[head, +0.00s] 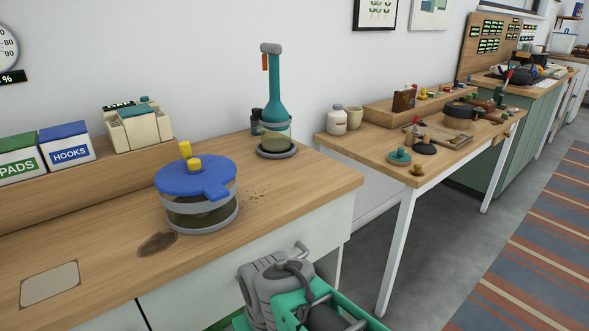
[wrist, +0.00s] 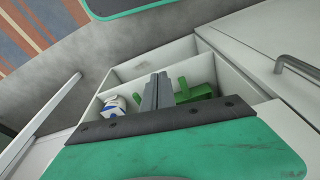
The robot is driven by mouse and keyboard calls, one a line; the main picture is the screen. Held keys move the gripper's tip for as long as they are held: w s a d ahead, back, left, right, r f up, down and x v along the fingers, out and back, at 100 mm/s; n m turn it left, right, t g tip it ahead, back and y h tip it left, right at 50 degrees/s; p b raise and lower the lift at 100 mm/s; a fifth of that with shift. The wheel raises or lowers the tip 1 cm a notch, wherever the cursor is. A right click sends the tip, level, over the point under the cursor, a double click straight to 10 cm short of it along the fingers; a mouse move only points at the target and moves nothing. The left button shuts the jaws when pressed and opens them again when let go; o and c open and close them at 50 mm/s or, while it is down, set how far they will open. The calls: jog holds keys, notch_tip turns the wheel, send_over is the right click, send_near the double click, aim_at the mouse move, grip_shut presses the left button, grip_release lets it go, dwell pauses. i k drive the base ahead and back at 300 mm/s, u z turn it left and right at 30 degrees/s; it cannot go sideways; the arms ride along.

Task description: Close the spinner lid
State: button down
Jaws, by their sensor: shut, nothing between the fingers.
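The spinner (head: 198,212) stands upright on the wooden counter, a clear bowl with grey bands and dark contents. Its blue lid (head: 196,176) sits on top, with yellow knobs in the middle and a blue tab at the front right. The lid looks slightly tilted; I cannot tell whether it is fully seated. My arm shows at the bottom of the head view, in front of the counter and below its top. My gripper (wrist: 158,92) is shut and empty in the wrist view, pointing toward a drawer, away from the spinner.
The open drawer (wrist: 185,58) holds green pieces (wrist: 196,92) and a white-and-blue item (wrist: 113,106). A teal-necked appliance (head: 275,110) stands behind the spinner to the right. Boxes (head: 66,142) line the back ledge. Counter space left of the spinner is mostly clear.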

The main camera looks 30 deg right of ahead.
aim_at(174, 179)
jog(key=z, duration=0.35)
jog(key=k, duration=1.1)
jog(key=u, duration=1.15)
jog(key=i, duration=0.5)
jog(key=u, duration=0.05)
